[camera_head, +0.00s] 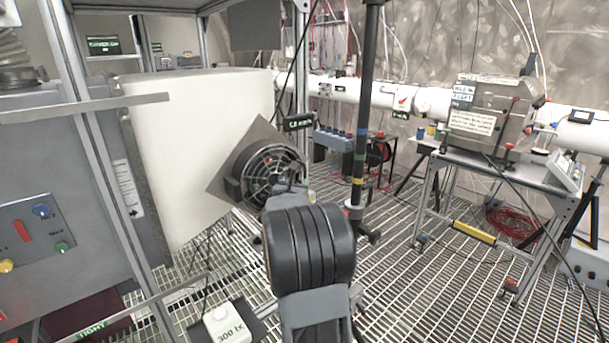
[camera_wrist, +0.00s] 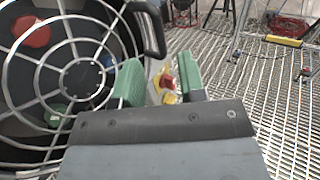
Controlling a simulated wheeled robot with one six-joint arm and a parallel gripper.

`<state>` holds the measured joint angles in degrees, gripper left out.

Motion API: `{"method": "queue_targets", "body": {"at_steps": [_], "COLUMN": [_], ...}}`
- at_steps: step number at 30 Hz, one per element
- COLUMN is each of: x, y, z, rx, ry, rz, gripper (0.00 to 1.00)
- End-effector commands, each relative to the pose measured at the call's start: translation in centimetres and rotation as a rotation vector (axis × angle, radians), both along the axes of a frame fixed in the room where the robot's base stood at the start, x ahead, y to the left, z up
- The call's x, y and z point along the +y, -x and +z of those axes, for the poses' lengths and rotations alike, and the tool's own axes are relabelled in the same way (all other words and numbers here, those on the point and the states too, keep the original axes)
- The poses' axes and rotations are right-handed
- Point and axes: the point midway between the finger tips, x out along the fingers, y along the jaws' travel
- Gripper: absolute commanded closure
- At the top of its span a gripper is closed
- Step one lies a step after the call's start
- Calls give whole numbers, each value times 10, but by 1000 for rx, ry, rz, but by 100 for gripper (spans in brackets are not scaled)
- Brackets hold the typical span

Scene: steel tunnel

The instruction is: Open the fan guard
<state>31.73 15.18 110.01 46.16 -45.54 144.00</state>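The fan guard (camera_head: 275,165) is a round wire grille on the front of a dark fan housing (camera_head: 262,138), set against a large white block. In the wrist view the fan guard (camera_wrist: 42,97) fills the left side, with red, blue and green parts showing behind its wires. A black curved handle (camera_wrist: 158,28) projects from the guard's right edge. My gripper (camera_wrist: 160,78) is open, its two green finger pads apart, just below the handle and right of the grille. The handle is not between the pads. In the head view my own arm hides most of the gripper.
A red and yellow part (camera_wrist: 166,84) shows through the gap between the pads. A dark upright pole (camera_head: 362,120) stands right of the fan. A metal table (camera_head: 508,170) with equipment stands farther right. The grated floor (camera_head: 420,285) between them is mostly free.

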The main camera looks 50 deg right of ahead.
Motion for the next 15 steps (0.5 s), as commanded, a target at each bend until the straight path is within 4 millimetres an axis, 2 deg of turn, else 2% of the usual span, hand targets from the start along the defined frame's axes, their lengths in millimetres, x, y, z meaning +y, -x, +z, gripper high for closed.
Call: {"method": "queue_targets", "body": {"at_steps": [1,6,15], "x": [-10,-34,-58], "y": [-4,-17,-31], "z": [1,1,0], "rx": [1,1,2], "ry": [0,0,1], "rz": [-3,-1,2], "gripper": [63,63,63]}}
